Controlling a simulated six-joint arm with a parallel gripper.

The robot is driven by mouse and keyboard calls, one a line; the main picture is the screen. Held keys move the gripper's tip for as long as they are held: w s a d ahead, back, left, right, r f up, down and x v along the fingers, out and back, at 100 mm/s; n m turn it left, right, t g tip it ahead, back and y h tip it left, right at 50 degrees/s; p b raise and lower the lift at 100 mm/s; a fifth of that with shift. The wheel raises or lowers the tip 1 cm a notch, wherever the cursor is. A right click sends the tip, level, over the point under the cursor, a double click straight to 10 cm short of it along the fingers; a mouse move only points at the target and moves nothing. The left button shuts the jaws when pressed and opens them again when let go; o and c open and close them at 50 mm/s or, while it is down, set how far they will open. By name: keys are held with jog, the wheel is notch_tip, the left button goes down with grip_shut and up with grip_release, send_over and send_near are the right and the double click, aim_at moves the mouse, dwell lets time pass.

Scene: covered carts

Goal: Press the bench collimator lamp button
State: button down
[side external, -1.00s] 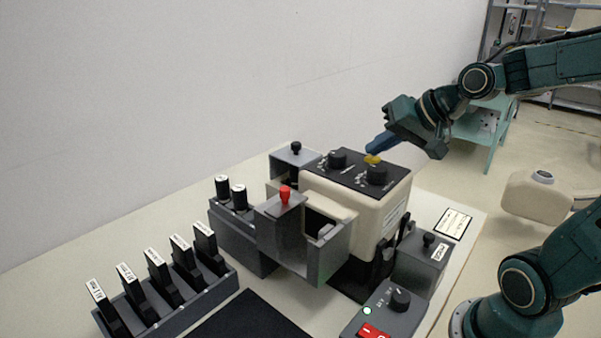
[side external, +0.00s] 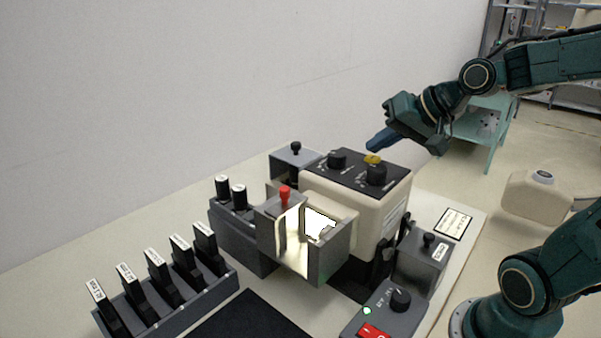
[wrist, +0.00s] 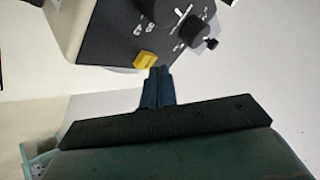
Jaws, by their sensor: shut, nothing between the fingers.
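The collimator is a cream box (side external: 382,212) with a dark top panel in the side view. A yellow button (side external: 373,159) sits on that panel; it also shows in the wrist view (wrist: 144,60). White light fills the open grey housing (side external: 320,222) on the front of the box. My gripper (side external: 371,148) is shut and empty, its blue fingertips just above and close to the yellow button. In the wrist view my fingertips (wrist: 160,71) are just beside the button, with a small gap visible.
Two black knobs (side external: 337,160) stand on the panel near the button. A red-knobbed part (side external: 285,196) rises at the front. A control box with a red switch (side external: 374,331) and a green light stands at front right. A rack of black labelled pieces (side external: 176,306) is at left.

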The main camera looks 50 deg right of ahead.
jog(key=shift+r, duration=0.35)
jog(key=shift+r, duration=0.15)
jog(key=shift+r, duration=2.35)
notch_tip(320, 180, up, 7)
send_over(378, 159)
jog(key=shift+d, duration=0.15)
jog(key=d+r, duration=0.3)
jog(key=d, duration=0.5)
jog(key=shift+s+d, duration=0.4)
dwell(0.7)
